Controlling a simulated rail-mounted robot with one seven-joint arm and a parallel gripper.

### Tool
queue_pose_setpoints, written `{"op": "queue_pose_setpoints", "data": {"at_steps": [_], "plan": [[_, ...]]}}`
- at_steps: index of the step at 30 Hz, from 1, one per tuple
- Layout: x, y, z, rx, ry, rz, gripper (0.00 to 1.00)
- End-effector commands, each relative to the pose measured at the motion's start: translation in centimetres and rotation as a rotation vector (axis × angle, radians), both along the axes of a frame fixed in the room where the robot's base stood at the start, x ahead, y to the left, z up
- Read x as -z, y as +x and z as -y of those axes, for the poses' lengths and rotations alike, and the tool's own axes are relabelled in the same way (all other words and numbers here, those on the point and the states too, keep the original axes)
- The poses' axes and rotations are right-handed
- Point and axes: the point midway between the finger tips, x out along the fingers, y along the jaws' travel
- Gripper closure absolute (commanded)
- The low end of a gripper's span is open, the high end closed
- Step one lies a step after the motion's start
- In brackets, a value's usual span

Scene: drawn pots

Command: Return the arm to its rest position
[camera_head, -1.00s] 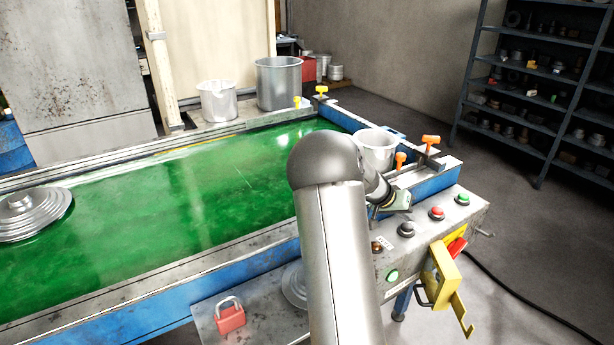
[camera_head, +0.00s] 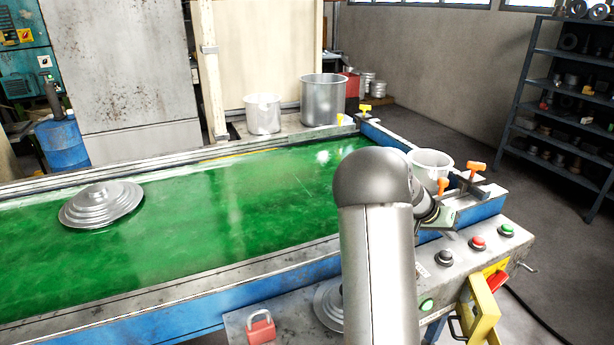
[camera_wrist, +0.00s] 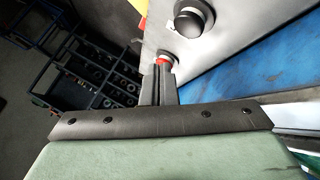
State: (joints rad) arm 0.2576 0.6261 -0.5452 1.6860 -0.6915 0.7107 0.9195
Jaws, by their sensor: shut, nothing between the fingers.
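My arm (camera_head: 375,250) rises in the front middle of the head view, with its grey rounded elbow over the near right part of the green table. Its wrist end points right, by the table's right end. In the wrist view my gripper (camera_wrist: 160,82) is shut with nothing between its fingers. The fingertips appear near a red button (camera_wrist: 164,58) on the control panel; I cannot tell the gap. In the head view the fingers are mostly hidden.
A metal pot (camera_head: 431,165) stands close behind my wrist, near orange clamps (camera_head: 475,166). The control panel (camera_head: 470,262) lies below right. Two pots (camera_head: 262,115) (camera_head: 322,100) stand at the back. Stacked lids (camera_head: 101,204) lie on the green belt (camera_head: 220,220), otherwise largely clear.

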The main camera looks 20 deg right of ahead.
Motion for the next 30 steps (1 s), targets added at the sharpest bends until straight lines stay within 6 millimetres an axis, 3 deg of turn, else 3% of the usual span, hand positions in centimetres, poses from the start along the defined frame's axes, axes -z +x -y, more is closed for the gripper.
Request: {"op": "queue_pose_setpoints", "data": {"at_steps": [5,8,11,14,17,21,25,27,30], "plan": [[0.0,0.0,-0.1,-0.002,0.003,0.001,1.0],[-0.4,0.3,-3.2,-0.038,0.068,0.012,1.0],[-0.8,0.5,-9.1,-0.117,0.189,0.02,1.0],[-1.4,0.0,-16.7,-0.242,0.333,0.017,1.0],[-2.1,-1.4,-24.3,-0.39,0.465,0.0,1.0],[-3.0,-5.2,-34.3,-0.622,0.62,-0.043,1.0],[-3.2,-9.9,-41.5,-0.831,0.722,-0.097,1.0],[-3.1,-12.3,-44.1,-0.923,0.758,-0.125,1.0],[-2.8,-14.9,-46.5,-1.018,0.791,-0.16,1.0]]}}
